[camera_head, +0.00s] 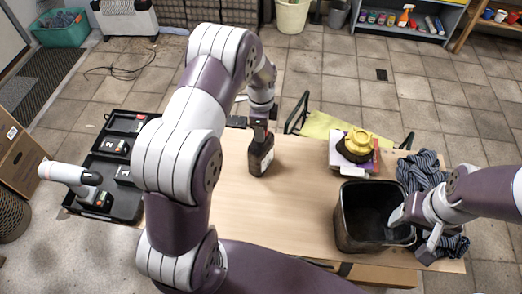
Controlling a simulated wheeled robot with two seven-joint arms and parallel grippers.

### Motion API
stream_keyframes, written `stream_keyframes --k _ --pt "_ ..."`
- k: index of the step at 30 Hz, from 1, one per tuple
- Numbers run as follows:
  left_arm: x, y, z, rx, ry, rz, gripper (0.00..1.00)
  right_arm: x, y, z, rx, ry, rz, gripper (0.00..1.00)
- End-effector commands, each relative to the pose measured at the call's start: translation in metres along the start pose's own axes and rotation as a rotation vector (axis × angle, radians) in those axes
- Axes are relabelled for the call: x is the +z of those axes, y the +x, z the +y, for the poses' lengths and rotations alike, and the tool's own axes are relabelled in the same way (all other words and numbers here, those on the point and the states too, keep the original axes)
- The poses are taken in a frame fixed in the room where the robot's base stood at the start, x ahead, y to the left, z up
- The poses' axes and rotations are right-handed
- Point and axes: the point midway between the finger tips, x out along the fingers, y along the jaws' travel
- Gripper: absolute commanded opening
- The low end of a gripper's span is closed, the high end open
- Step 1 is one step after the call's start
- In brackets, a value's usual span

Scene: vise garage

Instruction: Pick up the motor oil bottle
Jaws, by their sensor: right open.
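The motor oil bottle (261,159) is dark with a small reddish label area and stands about upright over the middle of the wooden table (295,205). My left gripper (259,124) points down at the bottle's top; its fingers are too small and covered to tell whether they are shut on it. I cannot tell whether the bottle's base touches the table. My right gripper (414,234) is open and empty, at the right rim of a dark bin.
The dark open bin (352,231) stands at the table's right front. Behind it are a yellow item (357,142) on a stack and a striped cloth (424,170). A black tool case (124,203) with a white-and-black drill (70,176) lies left. Tabletop between bottle and bin is clear.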

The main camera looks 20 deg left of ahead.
Motion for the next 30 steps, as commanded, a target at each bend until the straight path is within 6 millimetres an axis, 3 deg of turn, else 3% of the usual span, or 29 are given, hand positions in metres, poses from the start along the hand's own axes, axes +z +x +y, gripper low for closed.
stream_keyframes --k 1,3,30 --pt "0.0000 0.0000 0.0001 0.000 0.000 0.000 0.23 0.0000 0.0000 0.0000 0.000 0.000 0.000 0.69" --pt "0.0000 -0.0001 0.0001 0.000 0.000 0.000 0.00 0.0000 0.0000 0.0000 0.000 0.000 0.000 0.69" --pt "-0.0001 -0.0005 0.0000 0.000 0.000 0.000 0.00 0.0000 0.0000 0.0000 0.000 0.000 0.000 0.69"
